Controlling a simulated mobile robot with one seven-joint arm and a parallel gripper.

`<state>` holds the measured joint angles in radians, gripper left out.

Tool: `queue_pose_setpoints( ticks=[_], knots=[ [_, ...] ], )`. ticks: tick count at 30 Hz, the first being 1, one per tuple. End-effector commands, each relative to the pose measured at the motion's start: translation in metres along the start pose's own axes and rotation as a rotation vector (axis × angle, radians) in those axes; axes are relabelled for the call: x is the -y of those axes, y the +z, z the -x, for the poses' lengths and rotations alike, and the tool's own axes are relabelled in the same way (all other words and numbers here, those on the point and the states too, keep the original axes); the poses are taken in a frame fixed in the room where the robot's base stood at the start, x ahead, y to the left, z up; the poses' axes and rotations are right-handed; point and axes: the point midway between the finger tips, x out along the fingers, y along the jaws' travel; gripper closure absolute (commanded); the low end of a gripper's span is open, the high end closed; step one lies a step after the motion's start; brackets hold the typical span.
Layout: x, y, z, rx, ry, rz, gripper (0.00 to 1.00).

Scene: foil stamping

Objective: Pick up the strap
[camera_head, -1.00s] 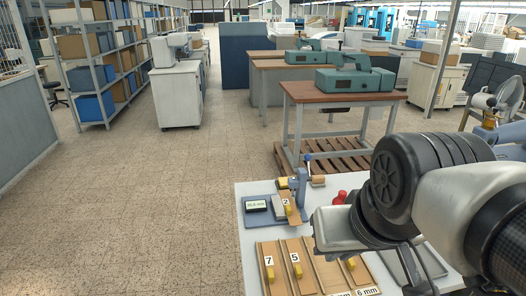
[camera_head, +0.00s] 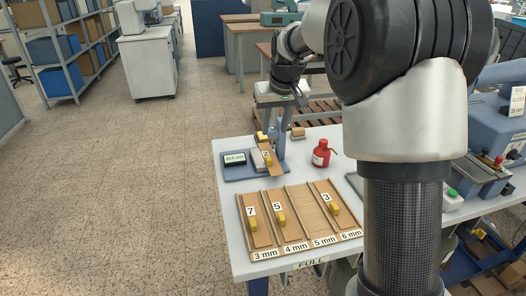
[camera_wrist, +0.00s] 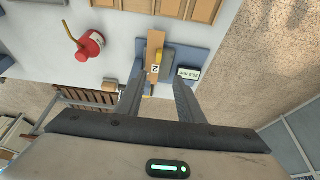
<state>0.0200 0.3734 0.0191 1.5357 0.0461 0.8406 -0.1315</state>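A tan strap (camera_head: 274,169) with a number 2 tag lies tilted on a blue measuring stand (camera_head: 238,174) at the back left of the white bench. It also shows in the wrist view (camera_wrist: 155,48). My gripper (camera_wrist: 157,88) is open and empty, its fingers pointing toward the stand, with the tagged end of the strap appearing between their tips. The gap to the strap is hard to judge. In the head view my gripper is above and behind the stand. Straps tagged 7 (camera_head: 259,235), 5 (camera_head: 291,236) and 3 (camera_head: 331,213) lie in a slotted wooden tray (camera_head: 309,247).
A red bottle (camera_head: 321,154) stands right of the stand; it also shows in the wrist view (camera_wrist: 89,46). The stand has a small display (camera_head: 234,159) and an upright post. A blue machine (camera_head: 455,130) is at the right. Wooden-topped tables stand behind.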

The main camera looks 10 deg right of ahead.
Motion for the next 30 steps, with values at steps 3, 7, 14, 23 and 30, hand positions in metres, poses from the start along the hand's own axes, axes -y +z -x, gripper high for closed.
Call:
queue_pose_setpoints(
  ticks=[3,7,14,23,30],
  knots=[
    [0.0,0.001,-0.02,0.005,-0.001,0.0,0.66],
    [0.0,0.002,-0.049,0.007,-0.001,0.0,0.66],
    [0.0,0.001,-0.096,0.005,0.0,0.0,0.66],
    [-0.001,0.0,-0.121,0.003,0.0,-0.001,0.66],
    [-0.003,-0.004,-0.156,0.004,0.0,0.0,0.66]
  ],
)
